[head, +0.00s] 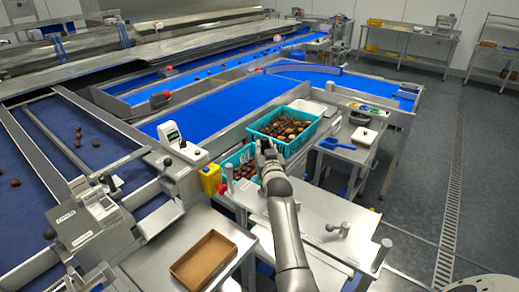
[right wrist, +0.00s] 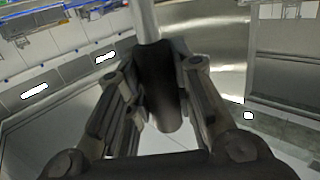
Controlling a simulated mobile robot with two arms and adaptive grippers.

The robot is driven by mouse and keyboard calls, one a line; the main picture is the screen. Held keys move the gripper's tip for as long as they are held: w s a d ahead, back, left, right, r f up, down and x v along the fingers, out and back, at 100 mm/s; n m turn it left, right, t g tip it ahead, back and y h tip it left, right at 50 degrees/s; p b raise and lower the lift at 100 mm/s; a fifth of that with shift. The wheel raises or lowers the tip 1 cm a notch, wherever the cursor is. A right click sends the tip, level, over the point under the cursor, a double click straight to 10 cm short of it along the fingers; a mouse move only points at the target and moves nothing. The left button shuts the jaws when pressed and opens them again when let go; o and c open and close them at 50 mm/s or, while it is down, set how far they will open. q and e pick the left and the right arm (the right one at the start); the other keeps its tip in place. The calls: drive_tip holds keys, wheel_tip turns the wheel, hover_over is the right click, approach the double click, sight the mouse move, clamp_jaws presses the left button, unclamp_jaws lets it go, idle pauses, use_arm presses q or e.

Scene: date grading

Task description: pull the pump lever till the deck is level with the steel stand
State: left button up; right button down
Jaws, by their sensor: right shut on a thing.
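In the right wrist view my right gripper (right wrist: 153,75) is shut on the black grip of the pump lever (right wrist: 158,95), one finger on each side. The lever's steel rod (right wrist: 146,22) runs up out of the picture. In the head view my right gripper (head: 267,150) is in front of the teal crates, and the lever is hidden there. A flat steel surface (head: 320,212) lies beside my right arm; I cannot tell if it is the deck or the stand. My left gripper is not in view.
A teal crate of dates (head: 308,143) stands beyond my gripper. A second teal crate (head: 232,158) sits to its left. A brown tray (head: 203,260) lies on a steel table at lower left. A blue scoop (head: 333,144) lies to the right.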

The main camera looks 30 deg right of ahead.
drive_tip(key=shift+s+d+f+m+t, duration=0.25)
drive_tip(key=shift+s+m+t, duration=0.05)
drive_tip(key=shift+s, duration=0.35)
